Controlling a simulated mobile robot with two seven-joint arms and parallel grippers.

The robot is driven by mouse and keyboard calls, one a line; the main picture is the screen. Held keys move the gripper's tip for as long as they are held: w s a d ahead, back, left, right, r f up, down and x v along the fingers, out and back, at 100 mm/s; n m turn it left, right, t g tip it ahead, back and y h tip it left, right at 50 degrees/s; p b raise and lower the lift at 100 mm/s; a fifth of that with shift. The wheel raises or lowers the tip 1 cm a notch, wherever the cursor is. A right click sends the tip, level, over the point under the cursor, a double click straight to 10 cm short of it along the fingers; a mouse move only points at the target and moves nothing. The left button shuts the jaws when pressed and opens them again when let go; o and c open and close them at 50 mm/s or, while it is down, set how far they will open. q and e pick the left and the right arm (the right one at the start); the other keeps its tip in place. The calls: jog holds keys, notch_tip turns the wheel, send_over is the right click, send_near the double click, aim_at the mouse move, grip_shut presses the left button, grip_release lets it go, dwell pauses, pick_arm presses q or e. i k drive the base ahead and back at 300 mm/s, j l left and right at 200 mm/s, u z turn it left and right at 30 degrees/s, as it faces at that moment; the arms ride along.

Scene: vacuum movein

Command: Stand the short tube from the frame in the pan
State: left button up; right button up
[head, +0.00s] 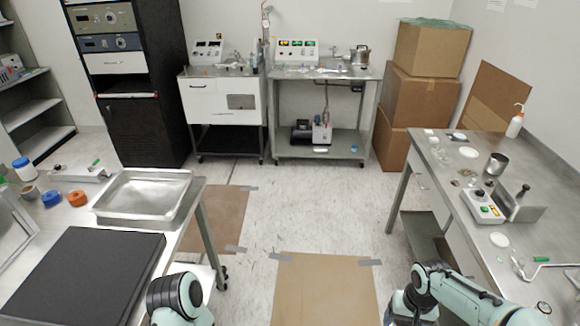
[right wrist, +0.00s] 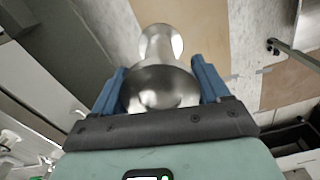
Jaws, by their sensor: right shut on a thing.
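The short tube (right wrist: 158,88) is a shiny metal piece with a wide round flange at each end and a narrower neck. My right gripper (right wrist: 160,68) is shut on it, with the blue fingers on either side of the near flange. In the right wrist view the tube points away from the gripper, over the floor. The pan (head: 101,205) is a shallow, empty metal tray on the left table in the head view. My right gripper and the tube do not show in the head view. My left gripper is not in view; only part of that arm shows.
A black slab (head: 85,275) lies in front of the pan, and orange (head: 77,198) and blue rings lie to its left. The right bench (head: 462,195) holds a bottle, a metal cup, a switch box and small parts. Open floor (head: 325,225) lies between the tables.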

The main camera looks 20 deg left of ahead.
aim_at(162, 198)
jog(key=i+u, duration=0.15)
jog(key=u, duration=0.25)
jog(key=i+l+u, duration=0.15)
jog(key=u, duration=0.2)
jog(key=i+l+u, duration=0.1)
jog(key=u, duration=0.3)
jog(key=i+l+u, duration=0.2)
jog(key=u, duration=0.25)
jog(key=i+l+u, duration=0.2)
jog(key=u, duration=0.25)
jog(key=i+l+u, duration=0.1)
jog(key=l+u, duration=0.35)
jog(key=i+l+u, duration=0.1)
jog(key=u, duration=0.35)
jog(key=l+u, duration=0.25)
jog(key=l, duration=0.15)
jog(key=l+u, duration=0.3)
jog(key=l, duration=0.15)
jog(key=l+u, duration=0.15)
jog(key=l, duration=0.25)
jog(key=k+l+u, duration=0.15)
jog(key=l, duration=0.2)
